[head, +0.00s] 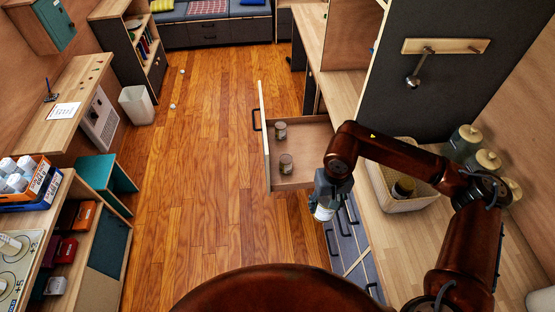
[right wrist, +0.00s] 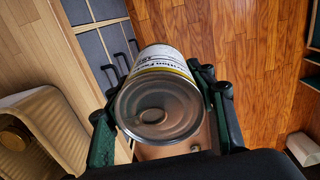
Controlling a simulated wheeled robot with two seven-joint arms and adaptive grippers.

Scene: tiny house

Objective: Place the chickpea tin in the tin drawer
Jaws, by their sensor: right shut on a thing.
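My right gripper (head: 325,204) is shut on the chickpea tin (head: 324,213), a can with a pale label that hangs below the fingers in the head view. In the right wrist view the tin (right wrist: 158,104) shows its metal pull-ring end between the fingers, with part of its printed label. The open tin drawer (head: 303,184) stands out from the counter, with two tins inside, a far one (head: 281,131) and a near one (head: 286,164). The held tin is just outside the drawer, on its near right side. My left gripper is not in view.
A wicker basket (head: 406,205) with a dark-topped jar stands on the counter (head: 395,235), right of my gripper. Closed dark drawers (head: 347,235) lie below the counter.

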